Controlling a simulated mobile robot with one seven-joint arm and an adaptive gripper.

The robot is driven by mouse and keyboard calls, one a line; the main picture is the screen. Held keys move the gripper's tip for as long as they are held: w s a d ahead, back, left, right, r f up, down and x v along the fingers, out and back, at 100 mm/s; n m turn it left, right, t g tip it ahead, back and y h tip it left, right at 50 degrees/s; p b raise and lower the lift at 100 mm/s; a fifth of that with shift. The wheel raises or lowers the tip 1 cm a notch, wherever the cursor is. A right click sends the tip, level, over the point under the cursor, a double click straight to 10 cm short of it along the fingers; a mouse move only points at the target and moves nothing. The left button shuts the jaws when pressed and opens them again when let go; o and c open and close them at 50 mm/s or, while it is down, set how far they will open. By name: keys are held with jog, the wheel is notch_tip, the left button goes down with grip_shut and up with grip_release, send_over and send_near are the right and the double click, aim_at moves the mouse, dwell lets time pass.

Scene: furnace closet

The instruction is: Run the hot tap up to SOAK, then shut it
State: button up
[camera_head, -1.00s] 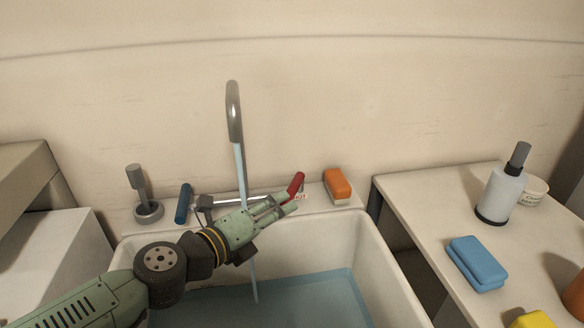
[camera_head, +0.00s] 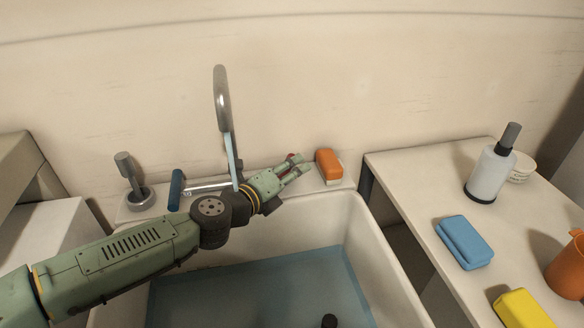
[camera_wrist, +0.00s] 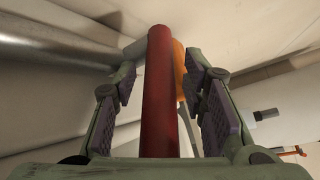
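The red tap handle (camera_wrist: 160,95) stands between my two finger pads in the wrist view, with gaps on both sides. My gripper (camera_head: 298,166) is open around it at the sink's back ledge; in the head view the fingers hide most of the handle. The curved grey spout (camera_head: 222,95) rises behind my arm. A pale blue stream (camera_head: 232,160) runs down from it and passes behind my arm; I see no stream below the arm. The white basin (camera_head: 375,245) holds blue water (camera_head: 250,290). No SOAK mark is readable. The blue tap handle (camera_head: 176,190) is left.
An orange sponge (camera_head: 328,165) sits on the ledge just right of my gripper. A grey-handled plug-like object (camera_head: 128,175) stands at the ledge's left. The right counter holds a bottle (camera_head: 490,175), a blue sponge (camera_head: 464,242), a yellow sponge (camera_head: 523,310) and an orange jug (camera_head: 567,265).

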jog(key=shift+w+d+f, duration=0.1)
jog(key=shift+w+d, duration=0.05)
jog(key=shift+w, duration=0.1)
jog(key=shift+c, duration=0.5)
grip_shut()
dwell(0.4)
